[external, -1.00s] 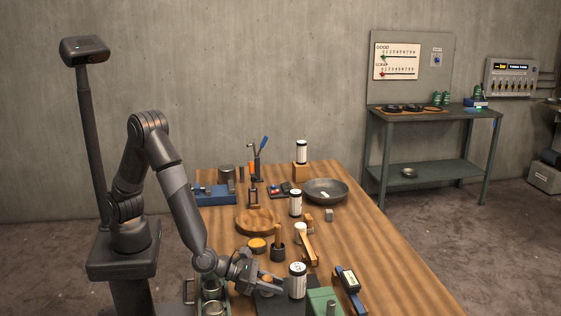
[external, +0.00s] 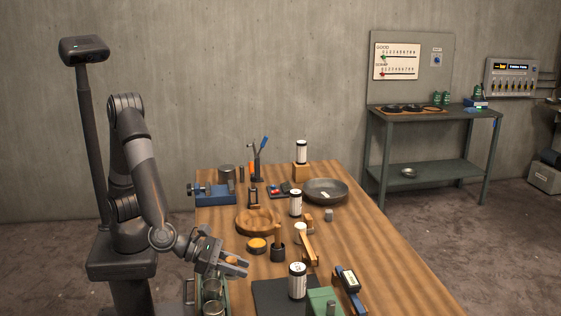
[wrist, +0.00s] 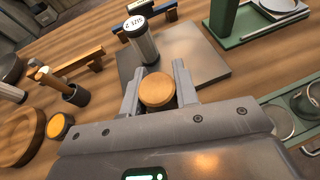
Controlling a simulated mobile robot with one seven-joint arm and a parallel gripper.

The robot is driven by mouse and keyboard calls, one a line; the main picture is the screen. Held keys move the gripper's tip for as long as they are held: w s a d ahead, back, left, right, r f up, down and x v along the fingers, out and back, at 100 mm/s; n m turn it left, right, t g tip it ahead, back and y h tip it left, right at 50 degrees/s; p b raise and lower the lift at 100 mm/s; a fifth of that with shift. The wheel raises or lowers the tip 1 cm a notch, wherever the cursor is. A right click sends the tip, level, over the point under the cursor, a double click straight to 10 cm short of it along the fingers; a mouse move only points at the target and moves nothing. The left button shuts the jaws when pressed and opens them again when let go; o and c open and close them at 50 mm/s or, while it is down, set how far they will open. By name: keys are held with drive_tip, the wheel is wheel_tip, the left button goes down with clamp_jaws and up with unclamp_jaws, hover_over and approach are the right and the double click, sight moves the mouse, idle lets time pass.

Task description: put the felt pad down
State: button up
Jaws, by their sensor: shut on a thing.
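A round tan pad, which I take to be the felt pad (wrist: 157,90), sits between the fingers of my gripper (wrist: 157,70) in the wrist view. My gripper (external: 239,267) is shut on it, and the pad shows as a small tan patch (external: 231,260) in the external view. The gripper is above the table's near left part, left of a dark flat plate (external: 268,288). A white-labelled cylinder stands on that plate (wrist: 195,52). The pad's underside is hidden.
A green tray with metal cups (external: 213,292) lies below and left of the gripper. A yellow-topped tin (external: 257,245), a wooden bowl (external: 254,221) and a dark cup with a wooden handle (external: 278,250) stand behind it. A green block (external: 322,301) is to the right.

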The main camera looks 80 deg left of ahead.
drive_tip(key=shift+s+d+r, duration=0.2)
drive_tip(key=shift+s+r, duration=0.2)
drive_tip(key=shift+s, duration=0.25)
drive_tip(key=w+a+n+g+y, duration=0.1)
drive_tip(key=w+a+n+y, duration=0.35)
drive_tip(key=w+a, duration=0.95)
drive_tip(key=w+a+n+y, duration=0.45)
drive_tip(key=w+a, duration=0.55)
drive_tip(key=w, duration=0.8)
drive_tip(key=n+g+y, duration=0.4)
drive_tip(key=n+y, duration=0.1)
hover_over(332, 183)
drive_tip(key=s+d, duration=0.2)
drive_tip(key=d, duration=0.2)
wheel_tip(332, 183, down, 7)
drive_tip(key=shift+a+r, duration=0.1)
drive_tip(key=shift+r, duration=0.1)
drive_tip(key=shift+w+a+f, duration=0.1)
drive_tip(key=shift+a+f, duration=0.25)
drive_tip(key=shift+a, duration=0.1)
drive_tip(key=shift+f, duration=1.9)
drive_tip(key=shift+f, duration=0.15)
